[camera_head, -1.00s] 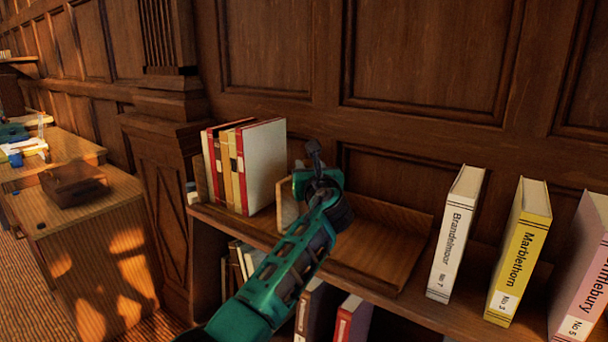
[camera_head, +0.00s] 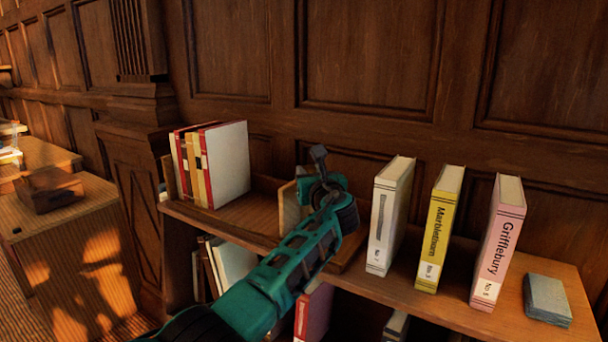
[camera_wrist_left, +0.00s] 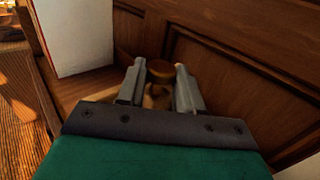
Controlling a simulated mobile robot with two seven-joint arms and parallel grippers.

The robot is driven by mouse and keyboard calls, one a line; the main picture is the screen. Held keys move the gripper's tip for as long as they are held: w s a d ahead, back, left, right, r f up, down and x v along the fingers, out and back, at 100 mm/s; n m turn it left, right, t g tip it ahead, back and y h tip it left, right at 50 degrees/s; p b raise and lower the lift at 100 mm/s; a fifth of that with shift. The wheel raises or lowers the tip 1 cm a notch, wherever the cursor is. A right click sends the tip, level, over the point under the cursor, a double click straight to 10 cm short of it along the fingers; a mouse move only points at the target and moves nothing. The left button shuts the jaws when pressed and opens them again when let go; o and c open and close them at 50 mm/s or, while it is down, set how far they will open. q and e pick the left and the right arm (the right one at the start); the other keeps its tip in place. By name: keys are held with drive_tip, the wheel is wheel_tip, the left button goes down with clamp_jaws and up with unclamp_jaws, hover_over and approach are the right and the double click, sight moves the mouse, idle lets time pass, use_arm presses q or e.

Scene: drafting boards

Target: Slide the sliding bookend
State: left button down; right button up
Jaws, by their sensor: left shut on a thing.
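The sliding bookend, a light wooden upright plate (camera_head: 289,208), stands in a wooden book trough on the shelf, partly hidden by my left gripper. My left gripper (camera_head: 319,168) is at the bookend, shut on it. In the left wrist view the fingers (camera_wrist_left: 160,88) are on either side of a round brown wooden knob (camera_wrist_left: 160,70). Several red, cream and white books (camera_head: 226,165) stand at the trough's left end, with a bare gap between them and the bookend. My right gripper is not in view.
White (camera_head: 388,215), yellow (camera_head: 438,230) and pink (camera_head: 498,242) books stand on the shelf right of the trough. A grey-blue block (camera_head: 547,299) lies at the far right. A panelled wall (camera_head: 370,60) rises behind. More books fill the shelf below.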

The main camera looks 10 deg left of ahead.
use_arm(q)
drive_tip(key=shift+s+d, duration=0.3)
drive_tip(key=shift+d, duration=0.65)
drive_tip(key=c, duration=1)
unclamp_jaws()
drive_tip(key=p+v, duration=0.1)
drive_tip(key=v, duration=1.2)
drive_tip(key=shift+r, duration=0.1)
